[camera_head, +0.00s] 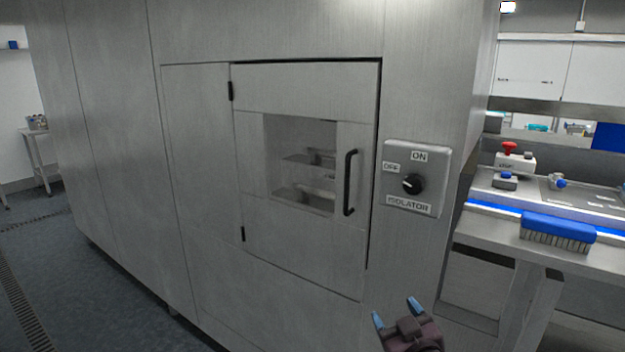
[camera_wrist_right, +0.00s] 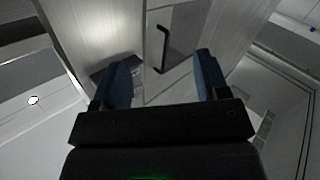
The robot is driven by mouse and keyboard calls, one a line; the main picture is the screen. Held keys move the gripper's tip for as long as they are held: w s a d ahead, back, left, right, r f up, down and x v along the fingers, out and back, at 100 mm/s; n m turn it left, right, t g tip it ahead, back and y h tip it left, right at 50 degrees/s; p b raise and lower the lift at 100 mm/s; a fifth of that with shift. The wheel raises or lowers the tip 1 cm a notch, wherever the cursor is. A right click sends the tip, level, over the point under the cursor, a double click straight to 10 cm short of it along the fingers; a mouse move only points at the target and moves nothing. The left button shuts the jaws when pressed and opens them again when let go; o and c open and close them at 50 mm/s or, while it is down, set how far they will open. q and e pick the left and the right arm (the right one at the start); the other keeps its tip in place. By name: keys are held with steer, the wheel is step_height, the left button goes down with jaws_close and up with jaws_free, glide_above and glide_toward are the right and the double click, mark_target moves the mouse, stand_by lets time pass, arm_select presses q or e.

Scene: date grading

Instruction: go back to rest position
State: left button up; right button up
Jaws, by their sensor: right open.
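My right gripper (camera_head: 397,310) is at the bottom of the head view, with blue fingertips spread apart and nothing between them. It is below the isolator panel and in front of the steel cabinet. In the right wrist view the same gripper (camera_wrist_right: 160,82) shows two blue fingers apart and empty, with the black door handle (camera_wrist_right: 163,48) beyond them. My left gripper is not in the head view. The isolator switch (camera_head: 412,184) has a black knob on a grey plate with ON and OFF labels. The cabinet door (camera_head: 250,220) with a small window looks closed.
The large steel cabinet (camera_head: 110,130) fills the left and middle. On the right, a bench (camera_head: 480,232) holds a blue brush (camera_head: 557,229) at its front edge and a red stop button (camera_head: 509,148). Open floor (camera_head: 60,270) lies at the lower left.

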steer(key=s+d+f+m+g+h, duration=0.1)
steer(key=s+d+f, duration=0.3)
steer(key=s+f, duration=0.4)
steer(key=s+d+f+m+g+h, duration=0.1)
steer(key=s+d+f+g, duration=0.2)
steer(key=s+f, duration=0.4)
steer(key=s+d+f+m+g+h, duration=0.1)
steer(key=s+d+f, duration=0.3)
steer(key=s+f, duration=0.4)
steer(key=shift+s+d+f+m+g, duration=0.35)
steer(key=shift+s+m, duration=0.25)
steer(key=shift+s, duration=0.35)
